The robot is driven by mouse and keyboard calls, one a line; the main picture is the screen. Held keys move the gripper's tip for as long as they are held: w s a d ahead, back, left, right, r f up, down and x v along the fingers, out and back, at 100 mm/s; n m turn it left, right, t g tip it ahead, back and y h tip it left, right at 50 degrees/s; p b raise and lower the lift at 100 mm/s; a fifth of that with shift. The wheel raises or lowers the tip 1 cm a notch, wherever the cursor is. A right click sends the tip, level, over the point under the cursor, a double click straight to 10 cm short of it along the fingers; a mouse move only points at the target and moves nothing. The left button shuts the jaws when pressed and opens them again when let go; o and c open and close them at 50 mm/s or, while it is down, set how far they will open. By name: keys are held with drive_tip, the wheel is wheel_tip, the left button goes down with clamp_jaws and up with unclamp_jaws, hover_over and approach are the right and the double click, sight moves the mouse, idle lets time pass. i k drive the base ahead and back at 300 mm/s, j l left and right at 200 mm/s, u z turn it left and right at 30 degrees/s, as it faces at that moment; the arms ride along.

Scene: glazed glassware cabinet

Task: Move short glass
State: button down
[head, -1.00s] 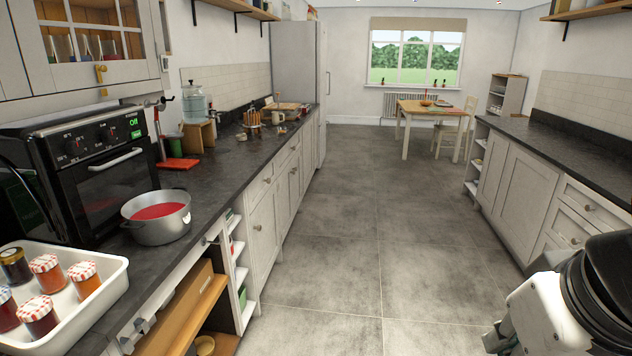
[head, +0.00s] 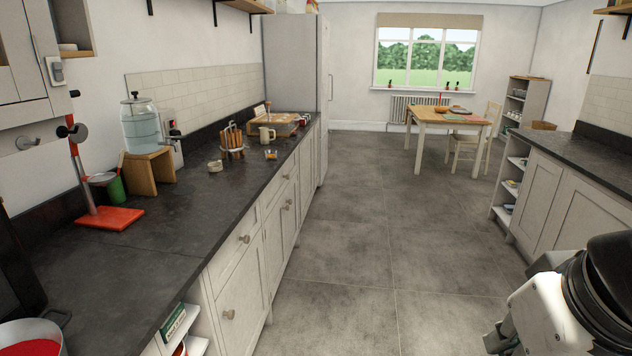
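I cannot make out a short glass in the head view. The glazed cabinet with glassware is out of view now; only part of a wall cabinet (head: 22,60) shows at the upper left. A white and black part of my own arm shows at the lower right, over the floor. My gripper's fingers are not in view.
A table (head: 450,116) and chair (head: 478,140) stand far off. The aisle floor (head: 365,230) is clear.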

sight(271, 154)
drive_tip(key=i, duration=1.9)
drive_tip(key=i+u, duration=0.2)
drive_tip(key=i, duration=0.25)
drive_tip(key=i+l+u, duration=0.2)
drive_tip(key=i, duration=0.25)
drive_tip(key=i+l+u, duration=0.2)
drive_tip(key=i, duration=0.25)
drive_tip(key=i+l+u, duration=0.2)
drive_tip(key=i, duration=0.2)
drive_tip(key=i+l+u, duration=0.4)
drive_tip(key=i+l, duration=0.1)
